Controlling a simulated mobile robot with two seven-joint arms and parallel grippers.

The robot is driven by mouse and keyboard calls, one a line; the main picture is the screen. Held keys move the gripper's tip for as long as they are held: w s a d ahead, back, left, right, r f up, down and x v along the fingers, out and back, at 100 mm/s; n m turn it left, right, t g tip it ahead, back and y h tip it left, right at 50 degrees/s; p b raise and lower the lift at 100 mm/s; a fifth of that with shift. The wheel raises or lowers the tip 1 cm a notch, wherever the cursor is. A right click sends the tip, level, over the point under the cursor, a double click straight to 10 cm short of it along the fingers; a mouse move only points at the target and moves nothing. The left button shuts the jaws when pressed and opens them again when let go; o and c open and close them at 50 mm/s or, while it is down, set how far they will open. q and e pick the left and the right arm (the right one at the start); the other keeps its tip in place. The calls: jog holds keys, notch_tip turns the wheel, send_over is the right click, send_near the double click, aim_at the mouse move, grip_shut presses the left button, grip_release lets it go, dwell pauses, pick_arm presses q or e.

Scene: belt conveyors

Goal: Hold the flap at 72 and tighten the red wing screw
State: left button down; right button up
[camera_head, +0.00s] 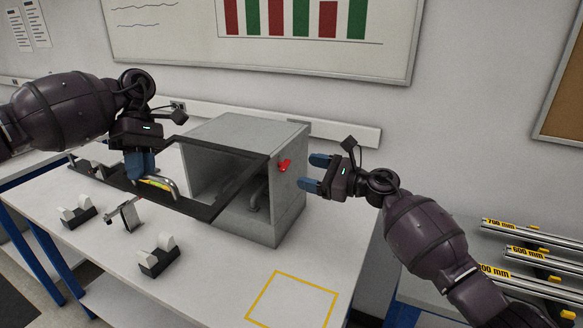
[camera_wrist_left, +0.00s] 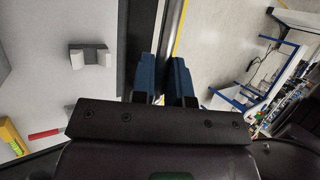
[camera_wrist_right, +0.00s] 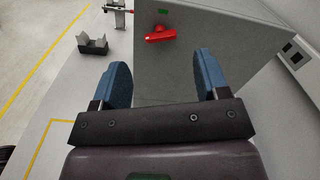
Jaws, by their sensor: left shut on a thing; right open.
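A grey box (camera_head: 290,205) stands on the white table with a dark framed flap (camera_head: 206,212) swung out from its front. My left gripper (camera_head: 139,172) is shut on the flap's dark outer edge; the left wrist view shows the dark bar between its fingers (camera_wrist_left: 163,62). The red wing screw (camera_head: 284,166) sits on the box's right side and also shows in the right wrist view (camera_wrist_right: 160,34). My right gripper (camera_head: 317,173) is open and empty, apart from the screw and facing it. No angle reading is legible.
Small black-and-white blocks (camera_head: 158,255) and a small metal stand (camera_head: 128,215) are on the table at the left. A yellow outlined square (camera_head: 292,303) marks the clear front right. Labelled rods (camera_head: 525,272) lie farther right.

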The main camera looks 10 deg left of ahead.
aim_at(283, 165)
jog(key=shift+x, duration=2.75)
jog(key=c, duration=0.9)
